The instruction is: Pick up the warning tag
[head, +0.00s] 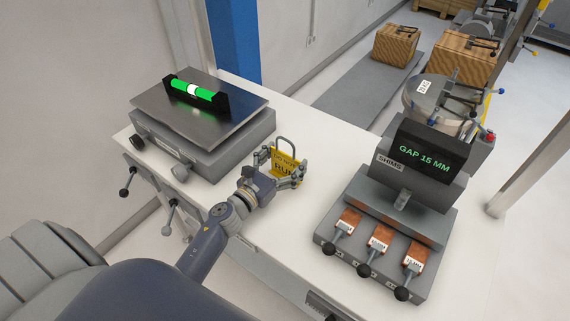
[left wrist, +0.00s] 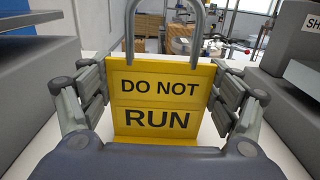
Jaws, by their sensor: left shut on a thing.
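The warning tag (head: 285,163) is a yellow plate with a grey shackle on top, standing upright over the white bench. In the left wrist view the tag (left wrist: 160,103) faces me and reads "DO NOT RUN". My left gripper (head: 284,172) has its fingers on both sides of the tag and is shut on it. The fingers also show at the tag's left and right edges in the left wrist view. My right gripper is not in view.
A grey levelling plate (head: 150,105) with a green spirit level (head: 194,91) stands left of the tag. The shim station (head: 340,238), with a "GAP 15 MM" display (head: 424,160), stands to the right. The white bench (head: 300,122) is clear behind the tag.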

